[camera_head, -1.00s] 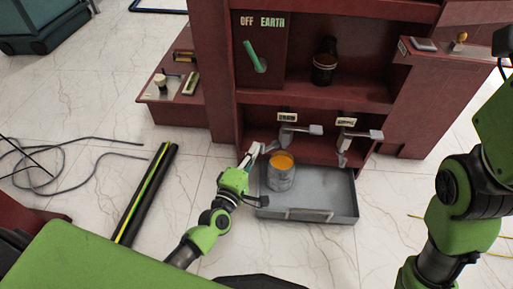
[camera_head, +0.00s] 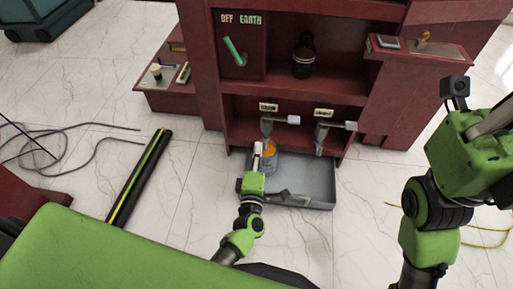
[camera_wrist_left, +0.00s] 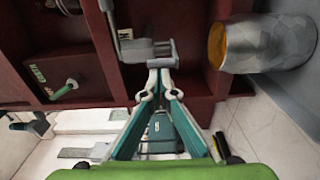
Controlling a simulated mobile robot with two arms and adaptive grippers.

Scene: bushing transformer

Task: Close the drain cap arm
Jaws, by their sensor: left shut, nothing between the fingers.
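Two grey drain fittings with lever arms hang under labels on the red cabinet: the left drain fitting (camera_head: 267,128) and the right drain fitting (camera_head: 321,137), each with a pale handle sticking out to the right. My left gripper (camera_head: 258,148) is shut and empty, just below the left fitting in the head view. In the left wrist view the shut fingertips (camera_wrist_left: 159,72) are at the lower edge of a grey fitting (camera_wrist_left: 148,50); I cannot tell whether they touch. My right arm is at the right; its fingers do not show.
A metal can (camera_head: 270,163) with orange contents stands in the grey tray (camera_head: 318,197), partly hidden behind my left gripper; it also shows in the left wrist view (camera_wrist_left: 265,45). A black and yellow bar (camera_head: 140,178) and cables lie on the floor at left.

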